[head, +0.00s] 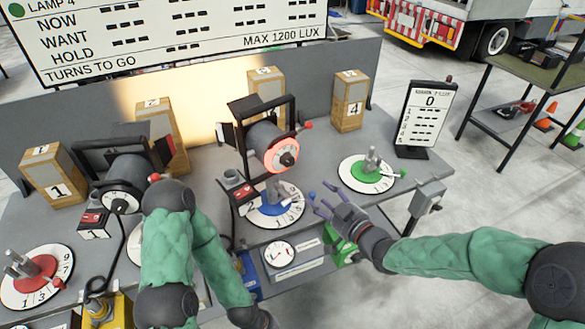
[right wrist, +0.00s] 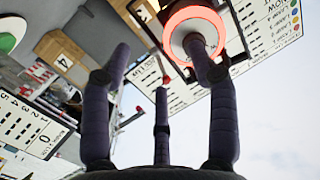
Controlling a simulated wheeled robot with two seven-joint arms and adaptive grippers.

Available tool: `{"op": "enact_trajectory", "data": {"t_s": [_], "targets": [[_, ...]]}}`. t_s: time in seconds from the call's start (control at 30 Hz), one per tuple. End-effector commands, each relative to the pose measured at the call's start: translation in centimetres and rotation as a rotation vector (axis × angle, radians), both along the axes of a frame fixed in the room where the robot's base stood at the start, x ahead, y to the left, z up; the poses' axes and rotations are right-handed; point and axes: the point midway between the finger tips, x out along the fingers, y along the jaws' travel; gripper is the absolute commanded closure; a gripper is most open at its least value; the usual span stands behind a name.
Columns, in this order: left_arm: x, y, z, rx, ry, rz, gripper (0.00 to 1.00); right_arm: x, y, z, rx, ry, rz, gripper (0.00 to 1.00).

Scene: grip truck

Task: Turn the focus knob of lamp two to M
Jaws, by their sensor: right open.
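Lamp two (head: 262,140) is the dark lamp in a black yoke at the middle of the bench, beside a small red box. Its round end carries a glowing red ring (head: 270,163) around a pale face with a dark knob (head: 287,158). In the right wrist view the glowing ring (right wrist: 226,28) shows at the top, its centre partly covered by one finger. My right gripper (head: 322,207) is open and empty, fingers spread, below and right of the knob and apart from it. My left arm stands bent in front of the bench; its gripper is out of the picture. The knob's letters are too small to read.
Lamp one (head: 125,177) stands at the left. Dials with red (head: 35,275), blue (head: 274,212) and green (head: 368,173) centres carry upright grey handles. Numbered wooden blocks (head: 348,105) line the back, and a sign (head: 424,115) stands at the right. A lit panel rises behind.

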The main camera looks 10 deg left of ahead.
Motion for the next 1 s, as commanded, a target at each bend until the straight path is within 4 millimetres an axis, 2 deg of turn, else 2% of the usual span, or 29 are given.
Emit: {"op": "enact_trajectory", "data": {"t_s": [0.03, 0.1, 0.23, 0.37, 0.8, 1.0], "targets": [[0.0, 0.0, -0.2, 0.0, 0.0, 0.0, 1.0, -0.2, 0.5, 1.7, 0.008, -0.051, 0.023, 0.4], [0.0, 0.0, -0.3, 0.0, 0.0, 0.0, 1.0, -0.5, 1.1, 3.3, 0.015, -0.1, 0.048, 0.4], [0.0, 0.0, -0.4, 0.0, 0.0, 0.0, 1.0, -0.8, 1.6, 4.7, 0.022, -0.142, 0.07, 0.4], [0.0, 0.0, -0.5, 0.0, 0.0, 0.0, 1.0, -0.2, 2.4, 4.8, 0.023, -0.146, 0.074, 0.4], [0.0, 0.0, -1.5, 0.0, 0.0, 0.0, 1.0, 4.8, 7.6, 4.7, 0.022, -0.144, 0.072, 0.4], [0.0, 0.0, -1.8, 0.0, 0.0, 0.0, 1.0, 6.2, 9.1, 4.7, 0.022, -0.143, 0.071, 0.4]]}}
